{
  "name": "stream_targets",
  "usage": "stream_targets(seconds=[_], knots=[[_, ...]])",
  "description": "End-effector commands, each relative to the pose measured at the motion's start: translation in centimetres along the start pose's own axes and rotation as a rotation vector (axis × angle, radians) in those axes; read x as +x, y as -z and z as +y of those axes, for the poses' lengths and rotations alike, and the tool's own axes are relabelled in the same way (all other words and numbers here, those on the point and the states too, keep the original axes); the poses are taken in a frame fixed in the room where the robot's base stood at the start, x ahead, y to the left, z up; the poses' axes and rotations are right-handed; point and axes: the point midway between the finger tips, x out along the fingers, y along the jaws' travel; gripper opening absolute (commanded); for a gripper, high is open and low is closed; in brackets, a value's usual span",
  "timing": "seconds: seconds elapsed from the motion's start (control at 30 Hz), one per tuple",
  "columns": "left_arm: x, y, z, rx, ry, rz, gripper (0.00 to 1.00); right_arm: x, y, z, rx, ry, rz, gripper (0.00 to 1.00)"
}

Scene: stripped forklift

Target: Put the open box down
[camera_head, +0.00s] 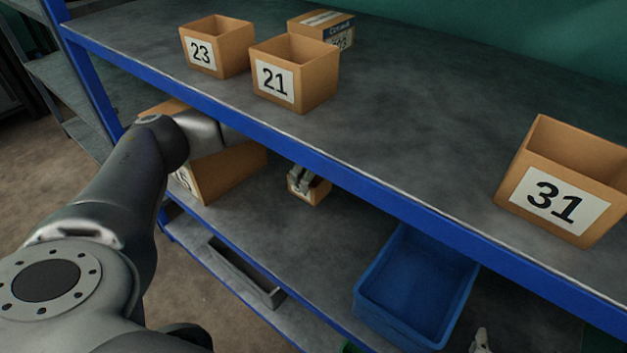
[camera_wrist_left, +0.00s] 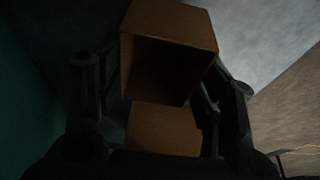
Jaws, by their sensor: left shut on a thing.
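In the left wrist view, an open brown cardboard box (camera_wrist_left: 172,22) sits between the dark fingers of my left gripper (camera_wrist_left: 160,85), which is shut on it. Its dark opening faces the camera. A second brown panel (camera_wrist_left: 164,130) shows below that opening; I cannot tell whether it belongs to the same box. In the head view my left arm reaches in under the top shelf (camera_head: 420,150). The blue front edge hides the gripper and what it holds there. My right gripper is not in view.
Boxes marked 23 (camera_head: 200,57), 21 (camera_head: 275,82) and 31 (camera_head: 550,200) stand on the top shelf, with bare surface between. Below are a larger box (camera_head: 232,175) beside my wrist, a small box with grey metallic things (camera_head: 309,193), and a blue bin (camera_head: 385,312).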

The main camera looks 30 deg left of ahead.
Motion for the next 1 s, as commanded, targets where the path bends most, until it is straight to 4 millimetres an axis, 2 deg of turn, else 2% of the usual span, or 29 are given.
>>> stream_targets(seconds=[0.23,0.5,0.67,1.0], knots=[[1.7,-0.3,0.1,0.003,-0.001,0.0,0.38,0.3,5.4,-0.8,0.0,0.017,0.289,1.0],[2.8,-0.5,0.1,0.005,-0.002,0.0,0.38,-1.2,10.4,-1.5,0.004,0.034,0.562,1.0],[3.0,-0.5,0.1,0.006,-0.002,0.0,0.38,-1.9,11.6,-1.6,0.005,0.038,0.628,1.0],[3.1,-0.6,0.1,0.006,-0.002,0.0,0.38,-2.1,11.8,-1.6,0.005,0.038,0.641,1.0]])
